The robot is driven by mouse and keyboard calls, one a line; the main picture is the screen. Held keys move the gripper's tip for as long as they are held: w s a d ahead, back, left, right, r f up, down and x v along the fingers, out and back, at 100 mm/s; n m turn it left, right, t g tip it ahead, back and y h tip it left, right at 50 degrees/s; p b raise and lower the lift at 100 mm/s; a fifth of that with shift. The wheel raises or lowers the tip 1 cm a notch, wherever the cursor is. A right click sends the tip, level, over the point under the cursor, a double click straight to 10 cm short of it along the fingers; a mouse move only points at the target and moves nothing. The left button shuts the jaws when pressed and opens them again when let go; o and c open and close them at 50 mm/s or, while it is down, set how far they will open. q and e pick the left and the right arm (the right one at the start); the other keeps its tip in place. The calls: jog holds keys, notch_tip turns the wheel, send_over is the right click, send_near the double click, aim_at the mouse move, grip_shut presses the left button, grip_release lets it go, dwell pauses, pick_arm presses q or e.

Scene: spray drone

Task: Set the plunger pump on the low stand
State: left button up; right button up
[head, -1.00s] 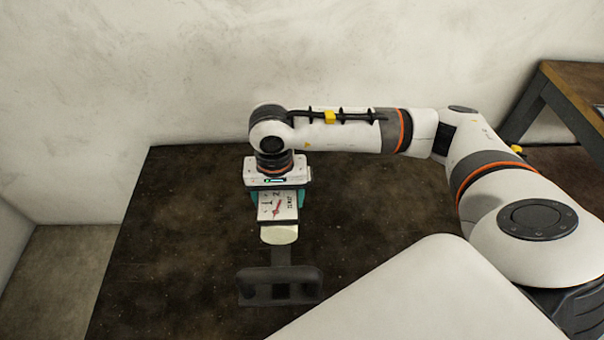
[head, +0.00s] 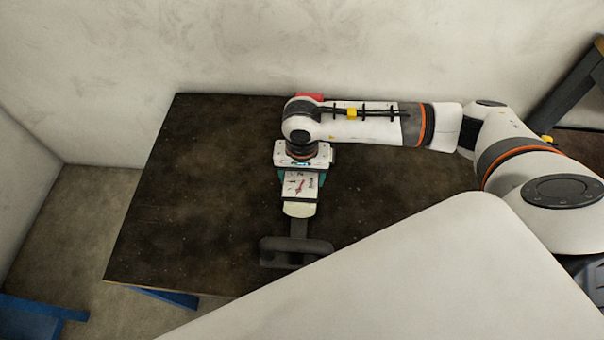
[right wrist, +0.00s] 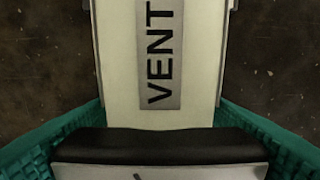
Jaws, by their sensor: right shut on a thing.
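The plunger pump (head: 299,209) shows in the head view as a pale body with a white, red-marked label and a dark T-shaped handle towards the front. My right gripper (head: 300,178) is shut on it, with teal fingers on both sides of the label part. In the right wrist view the pump (right wrist: 157,118) shows a cream body marked VENT and a black band between the teal fingers. I cannot tell whether it touches the table. I cannot make out the low stand with certainty. My left gripper is out of view.
The dark table (head: 200,190) is bare to the left of the pump. A small red thing (head: 309,97) shows partly behind my right arm at the table's back edge. A blue structure (head: 40,312) is at lower left. Walls stand behind and left.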

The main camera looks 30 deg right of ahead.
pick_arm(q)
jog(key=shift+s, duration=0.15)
pick_arm(e)
jog(key=o, duration=1.6)
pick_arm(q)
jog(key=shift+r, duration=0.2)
pick_arm(e)
jog(key=shift+r, duration=0.45)
notch_tip(320, 180, up, 10)
jog(key=shift+f+p, duration=0.1)
jog(key=shift+p, duration=0.3)
jog(key=shift+r, duration=0.65)
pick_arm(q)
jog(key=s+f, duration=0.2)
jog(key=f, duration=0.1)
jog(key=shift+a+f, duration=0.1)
pick_arm(e)
jog(key=shift+r, duration=0.1)
